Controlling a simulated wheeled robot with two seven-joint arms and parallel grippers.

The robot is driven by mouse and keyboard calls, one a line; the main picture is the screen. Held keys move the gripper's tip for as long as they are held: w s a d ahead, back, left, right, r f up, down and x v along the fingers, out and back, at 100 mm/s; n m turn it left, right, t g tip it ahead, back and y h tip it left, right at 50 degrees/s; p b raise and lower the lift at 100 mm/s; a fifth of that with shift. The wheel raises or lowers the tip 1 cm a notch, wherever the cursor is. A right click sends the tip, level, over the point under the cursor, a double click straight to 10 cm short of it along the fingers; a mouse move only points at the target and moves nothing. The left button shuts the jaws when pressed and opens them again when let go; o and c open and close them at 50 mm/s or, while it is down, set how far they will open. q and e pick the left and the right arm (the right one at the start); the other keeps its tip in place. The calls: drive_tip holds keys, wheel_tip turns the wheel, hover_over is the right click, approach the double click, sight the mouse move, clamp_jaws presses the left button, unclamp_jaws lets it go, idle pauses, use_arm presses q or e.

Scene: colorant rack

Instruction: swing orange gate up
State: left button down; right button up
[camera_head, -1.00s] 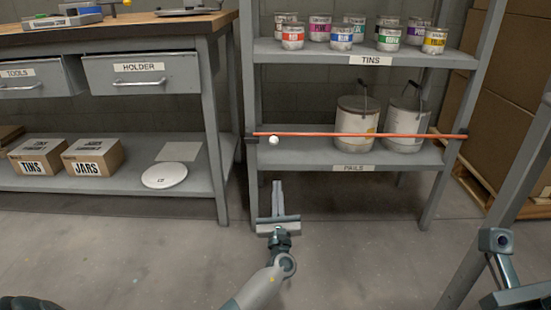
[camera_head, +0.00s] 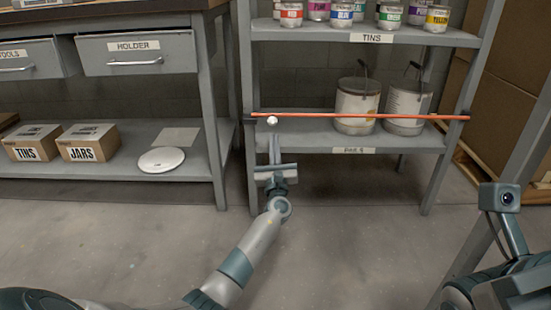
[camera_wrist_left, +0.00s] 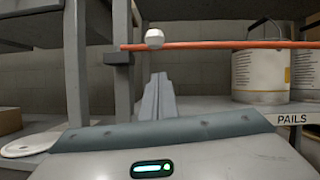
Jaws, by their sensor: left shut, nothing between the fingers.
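The orange gate (camera_head: 330,115) is a thin bar lying level across the front of the lower PAILS shelf, from the left post to the right post. It also shows in the left wrist view (camera_wrist_left: 215,45). A white knob (camera_head: 272,120) sits on the bar near its left end, and it shows in the left wrist view (camera_wrist_left: 155,39). My left gripper (camera_head: 274,141) is shut and empty, pointing at the shelf just below the knob. In the left wrist view its fingertips (camera_wrist_left: 157,85) sit below the knob, with a gap between. My right gripper is not in view.
Two pails (camera_head: 357,105) stand behind the bar on the PAILS shelf (camera_head: 310,136). Tins (camera_head: 390,14) line the shelf above. A workbench (camera_head: 206,100) with boxes (camera_head: 90,143) stands at left. The floor in front is clear.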

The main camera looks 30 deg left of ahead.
use_arm(q)
drive_tip(key=shift+s+r, duration=0.2)
drive_tip(key=shift+r, duration=0.55)
drive_tip(key=shift+s+r, duration=0.15)
drive_tip(key=shift+r, duration=0.6)
drive_tip(key=shift+r, duration=0.1)
